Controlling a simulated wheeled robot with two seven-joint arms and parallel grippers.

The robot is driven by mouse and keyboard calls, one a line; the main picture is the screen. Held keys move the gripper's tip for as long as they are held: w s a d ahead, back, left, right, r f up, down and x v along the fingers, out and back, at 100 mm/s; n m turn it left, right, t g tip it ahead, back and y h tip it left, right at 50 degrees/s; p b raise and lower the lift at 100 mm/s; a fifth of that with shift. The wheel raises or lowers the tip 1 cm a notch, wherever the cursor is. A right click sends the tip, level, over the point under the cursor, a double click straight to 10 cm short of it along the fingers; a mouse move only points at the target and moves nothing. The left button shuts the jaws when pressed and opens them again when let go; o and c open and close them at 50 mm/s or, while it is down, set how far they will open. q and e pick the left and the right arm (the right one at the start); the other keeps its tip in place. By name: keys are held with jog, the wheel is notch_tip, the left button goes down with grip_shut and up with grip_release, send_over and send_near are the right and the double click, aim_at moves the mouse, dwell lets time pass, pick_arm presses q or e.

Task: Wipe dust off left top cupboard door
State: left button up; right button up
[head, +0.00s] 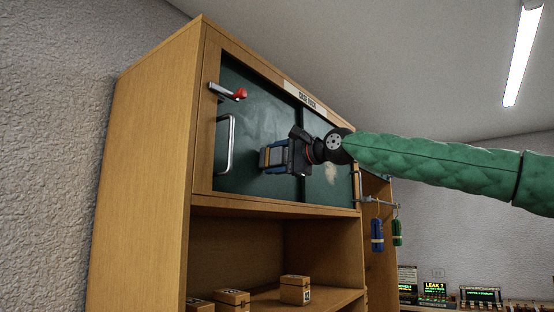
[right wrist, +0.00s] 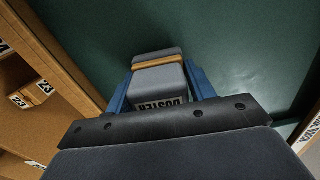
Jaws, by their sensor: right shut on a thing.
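The left top cupboard door (head: 245,110) is a dark green panel with a metal pull handle (head: 224,145) and faint pale smears across its upper part. My right gripper (head: 275,157) is in front of this door's lower right part. It is shut on a grey duster (right wrist: 158,82) with a tan band and a "DUSTER" label, held between blue fingers. The duster's far end faces the green panel; I cannot tell whether it touches. The gripper and arm hide part of the door's right edge. My left gripper is not in view.
A red-tipped metal lever (head: 238,94) sticks out at the door's upper left. Small numbered boxes (head: 295,290) stand on the shelf below. Blue and green items (head: 377,235) hang from a rail at right.

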jog(key=shift+w+a, duration=0.25)
jog(key=shift+a, duration=0.1)
jog(key=shift+w+d+r+p, duration=0.1)
jog(key=shift+w+d+p, duration=0.25)
jog(key=shift+w+p, duration=0.15)
jog(key=shift+w+d+p, duration=0.9)
jog(key=shift+w+p, duration=0.1)
jog(key=shift+w, duration=0.15)
jog(key=s+a+b, duration=0.1)
jog(key=b, duration=0.1)
jog(key=s+a+b, duration=0.1)
jog(key=shift+s+a+f+b, duration=0.15)
jog(key=shift+s+f+b, duration=0.05)
jog(key=shift+s+b, duration=0.2)
jog(key=shift+s+a+r, duration=0.1)
jog(key=shift+s, duration=0.05)
